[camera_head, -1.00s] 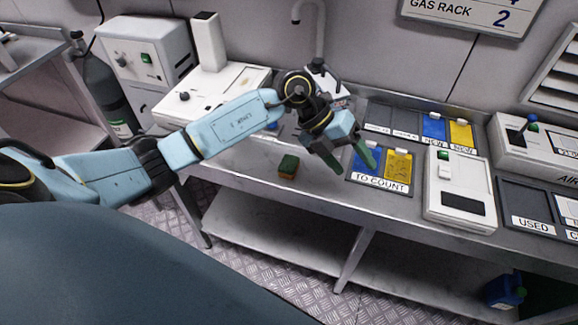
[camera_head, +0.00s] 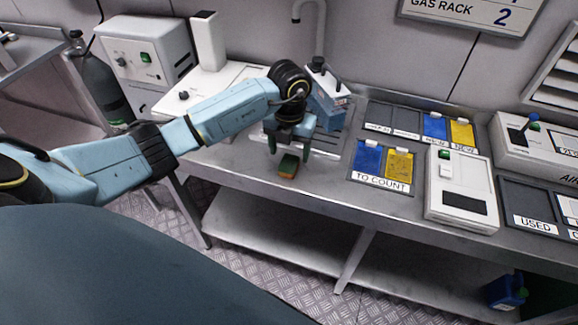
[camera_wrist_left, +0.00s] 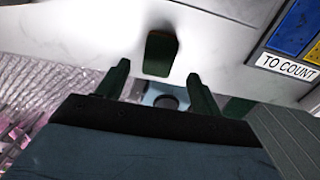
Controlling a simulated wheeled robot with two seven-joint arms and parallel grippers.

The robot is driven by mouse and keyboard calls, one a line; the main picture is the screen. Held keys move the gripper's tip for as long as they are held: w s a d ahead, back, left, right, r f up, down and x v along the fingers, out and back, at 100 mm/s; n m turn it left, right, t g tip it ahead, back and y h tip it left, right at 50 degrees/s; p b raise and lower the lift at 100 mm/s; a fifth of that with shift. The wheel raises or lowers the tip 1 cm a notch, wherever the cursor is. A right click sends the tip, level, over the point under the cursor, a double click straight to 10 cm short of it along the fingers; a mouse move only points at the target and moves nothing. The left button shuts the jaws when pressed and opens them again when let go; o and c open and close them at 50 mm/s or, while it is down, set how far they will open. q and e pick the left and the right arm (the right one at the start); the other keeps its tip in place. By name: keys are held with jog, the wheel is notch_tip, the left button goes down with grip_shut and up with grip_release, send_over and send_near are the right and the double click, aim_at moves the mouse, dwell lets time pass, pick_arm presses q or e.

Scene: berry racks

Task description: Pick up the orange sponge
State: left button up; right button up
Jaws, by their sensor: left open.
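The sponge (camera_head: 288,167) has a green top and an orange lower part. It lies on the metal bench near its front edge, and it also shows in the left wrist view (camera_wrist_left: 160,54) as a dark green block. My left gripper (camera_head: 289,150) is open and empty, with its fingers pointing down just above and behind the sponge. In the left wrist view the gripper's two green fingers (camera_wrist_left: 155,82) stand apart, with the sponge beyond their tips and between their lines. My right gripper is not in view.
The TO COUNT tray (camera_head: 381,182), with blue and yellow packets, lies right of the sponge. A white device (camera_head: 460,190) stands further right. A blue-grey box (camera_head: 327,112) and a tap (camera_head: 312,30) are behind my gripper. The bench front beside the sponge is clear.

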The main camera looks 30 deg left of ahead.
aim_at(289, 163)
pick_arm(q)
notch_tip(289, 163, down, 5)
jog(key=shift+w+a+f, duration=0.1)
jog(key=shift+a+f, duration=0.05)
jog(key=c, duration=1)
